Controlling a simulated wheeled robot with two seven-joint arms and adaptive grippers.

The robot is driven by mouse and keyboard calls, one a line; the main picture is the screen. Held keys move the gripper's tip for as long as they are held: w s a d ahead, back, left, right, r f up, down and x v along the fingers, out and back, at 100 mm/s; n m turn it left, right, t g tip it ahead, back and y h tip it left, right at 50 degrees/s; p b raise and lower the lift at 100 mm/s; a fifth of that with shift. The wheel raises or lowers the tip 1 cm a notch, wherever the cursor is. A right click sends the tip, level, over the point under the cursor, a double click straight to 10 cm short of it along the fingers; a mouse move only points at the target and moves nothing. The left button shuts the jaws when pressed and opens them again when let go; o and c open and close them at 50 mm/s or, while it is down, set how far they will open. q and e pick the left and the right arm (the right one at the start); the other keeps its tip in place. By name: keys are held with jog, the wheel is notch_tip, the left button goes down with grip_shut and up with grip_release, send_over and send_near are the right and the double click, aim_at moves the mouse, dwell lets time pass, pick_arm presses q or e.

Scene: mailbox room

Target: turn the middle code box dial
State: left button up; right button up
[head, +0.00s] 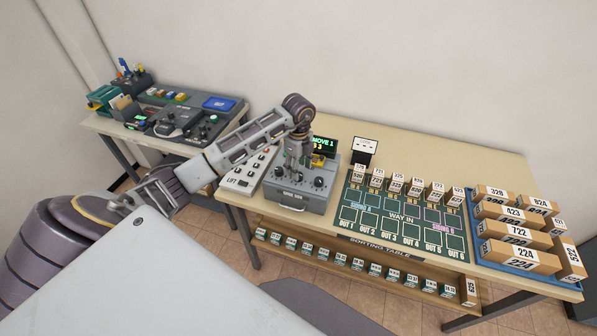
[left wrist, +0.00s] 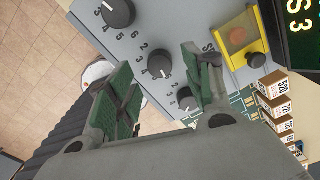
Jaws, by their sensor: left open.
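The grey code box (head: 292,196) stands on the sorting table and has three dark dials in a row. In the left wrist view the middle dial (left wrist: 160,66) lies between a larger-looking dial (left wrist: 118,12) and a farther one (left wrist: 187,99), with printed numbers around them. My left gripper (head: 297,166) is above the code box, pointing down. In the left wrist view its two green-padded fingers (left wrist: 158,72) are spread to either side of the middle dial. I cannot tell whether they touch it. My right gripper is in neither view.
A yellow-framed part (left wrist: 240,38) and a dark display (head: 323,146) with green text stand beside the dials. A white LIFT panel (head: 243,180) is left of the box. The green sorting board (head: 400,222) and a blue tray (head: 490,262) of parcels are on the right.

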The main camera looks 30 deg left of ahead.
pick_arm(q)
jog(key=shift+f, duration=1.7)
jog(key=c, duration=1.1)
